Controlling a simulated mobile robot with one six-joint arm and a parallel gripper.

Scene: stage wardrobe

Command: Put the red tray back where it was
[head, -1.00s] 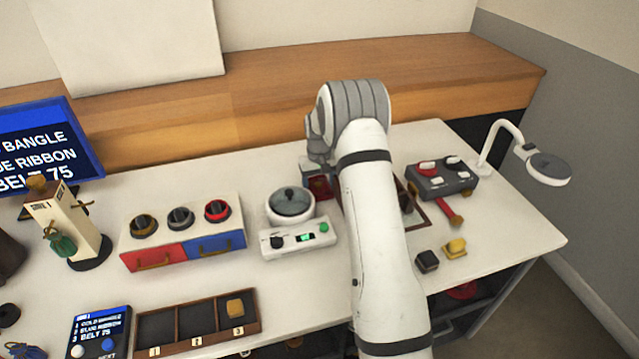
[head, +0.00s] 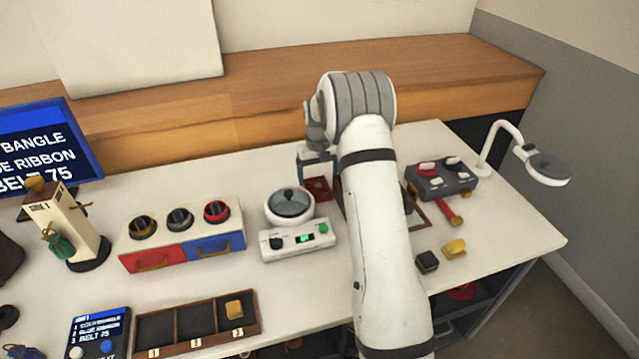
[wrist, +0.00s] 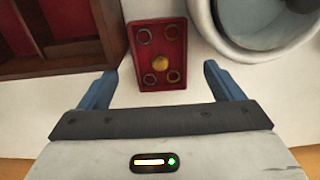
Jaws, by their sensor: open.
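The red tray (wrist: 135,68) lies flat on the white table in the wrist view, with several small rings and a round gold piece in it. In the head view the red tray (head: 319,196) is small, just left of my arm and partly hidden. My gripper (wrist: 160,72) is open, its two blue fingers spread on either side of the tray's near end, apart from it. In the head view my gripper (head: 318,158) is above and behind the tray, with nothing between its fingers.
The round lidded pot (head: 290,204) on its control base stands close beside the tray. A brown wooden compartment box (wrist: 60,68) lies on the tray's other side, mostly hidden by my arm in the head view. A grey button box (head: 440,180) stands right of my arm.

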